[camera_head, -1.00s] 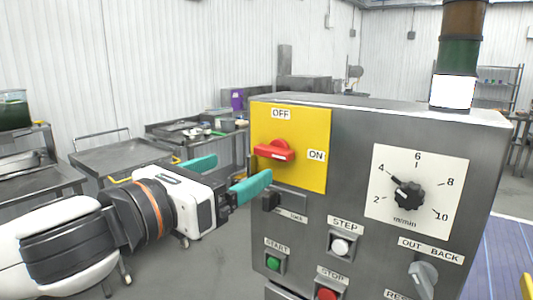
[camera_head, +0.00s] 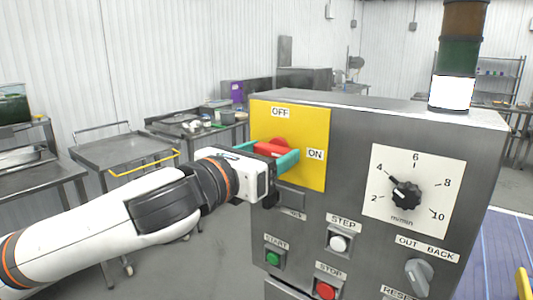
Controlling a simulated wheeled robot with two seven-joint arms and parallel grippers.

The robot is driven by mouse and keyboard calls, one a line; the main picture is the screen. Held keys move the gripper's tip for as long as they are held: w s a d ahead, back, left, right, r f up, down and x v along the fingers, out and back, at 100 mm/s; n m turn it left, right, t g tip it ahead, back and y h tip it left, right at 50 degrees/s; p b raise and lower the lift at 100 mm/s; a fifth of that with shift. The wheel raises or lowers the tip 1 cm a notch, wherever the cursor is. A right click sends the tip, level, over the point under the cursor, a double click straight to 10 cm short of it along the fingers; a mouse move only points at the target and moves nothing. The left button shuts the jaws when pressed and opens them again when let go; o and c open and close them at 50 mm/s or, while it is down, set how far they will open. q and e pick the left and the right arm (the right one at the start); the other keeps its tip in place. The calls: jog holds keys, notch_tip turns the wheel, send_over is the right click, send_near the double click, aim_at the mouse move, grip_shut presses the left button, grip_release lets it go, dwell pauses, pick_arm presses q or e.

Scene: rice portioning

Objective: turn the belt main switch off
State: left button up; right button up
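The belt main switch is a red rotary handle (camera_head: 271,149) on a yellow plate (camera_head: 312,120) on the control box. The plate has an OFF label (camera_head: 280,112) at the top and an ON label (camera_head: 315,154) at the right. The handle lies roughly crosswise, in line with ON. My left gripper (camera_head: 270,151) is at the handle, its teal fingers apart, one on each side of the red part. The near finger covers the handle's lower edge, and I cannot tell whether the fingers touch it. My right gripper is not in view.
The grey control box (camera_head: 350,118) also carries a speed dial (camera_head: 406,193), a green start button (camera_head: 272,258), a white step button (camera_head: 338,243), a red stop button (camera_head: 325,290) and an out/back knob (camera_head: 419,274). Metal tables and a trolley (camera_head: 120,157) stand behind my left arm.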

pick_arm(q)
jog(key=c, duration=0.5)
jog(key=shift+n, duration=0.3)
jog(key=n+p, duration=0.1)
jog(key=n, duration=0.1)
jog(key=shift+r+n, duration=0.15)
jog(key=shift+n, duration=0.25)
jog(key=n+p, duration=0.2)
jog(key=n, duration=0.2)
jog(key=shift+n, duration=0.3)
jog(key=n+p, duration=0.1)
jog(key=n, duration=0.4)
jog(key=shift+p, duration=0.3)
jog(key=shift+n+p, duration=0.7)
jog(key=shift+n, duration=1.8)
